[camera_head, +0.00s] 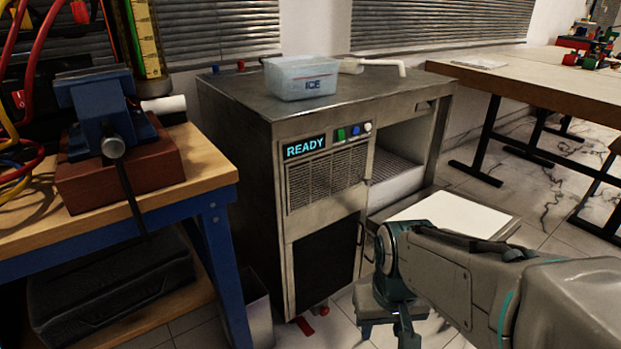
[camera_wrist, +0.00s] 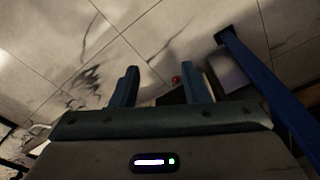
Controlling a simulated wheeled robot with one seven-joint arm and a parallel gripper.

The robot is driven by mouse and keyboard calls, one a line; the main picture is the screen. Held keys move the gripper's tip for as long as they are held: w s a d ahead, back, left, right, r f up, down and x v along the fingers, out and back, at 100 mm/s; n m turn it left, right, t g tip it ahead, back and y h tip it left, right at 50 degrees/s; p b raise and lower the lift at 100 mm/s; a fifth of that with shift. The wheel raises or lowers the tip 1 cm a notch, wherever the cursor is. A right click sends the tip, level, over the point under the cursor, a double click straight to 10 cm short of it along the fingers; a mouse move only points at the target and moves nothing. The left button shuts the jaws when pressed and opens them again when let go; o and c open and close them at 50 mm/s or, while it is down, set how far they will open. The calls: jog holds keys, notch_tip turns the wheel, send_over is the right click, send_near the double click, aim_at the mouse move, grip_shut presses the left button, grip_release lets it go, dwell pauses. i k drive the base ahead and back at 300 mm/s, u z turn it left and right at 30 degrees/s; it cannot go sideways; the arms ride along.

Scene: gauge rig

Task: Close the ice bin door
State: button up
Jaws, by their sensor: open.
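The ice machine (camera_head: 240,110) is a grey metal cabinet with a lit READY display (camera_head: 305,147). Its ice bin opening (camera_head: 400,165) on the right side of the front is uncovered, with pale ice inside. The ice bin door (camera_head: 450,218) is folded down, its white inner panel facing up. My gripper (camera_head: 390,330) is low in front of the machine, below and left of the door's near edge, and my arm hides part of the door. In the wrist view my gripper (camera_wrist: 157,88) has its two fingers apart with nothing between them.
A workbench (camera_head: 215,165) with a blue vise (camera_head: 100,105) stands close on the left. A clear ICE tub (camera_head: 300,77) sits on the machine. A wooden table (camera_head: 540,75) is at the back right. Tiled floor (camera_wrist: 50,55) lies under my gripper; a small red thing (camera_wrist: 176,79) shows there.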

aim_at(444, 208)
jog(key=z, duration=0.3)
jog(key=k, duration=1)
jog(key=z, duration=1.45)
jog(key=i, duration=0.65)
jog(key=u, duration=0.75)
jog(key=i, duration=0.65)
jog(key=u, duration=0.75)
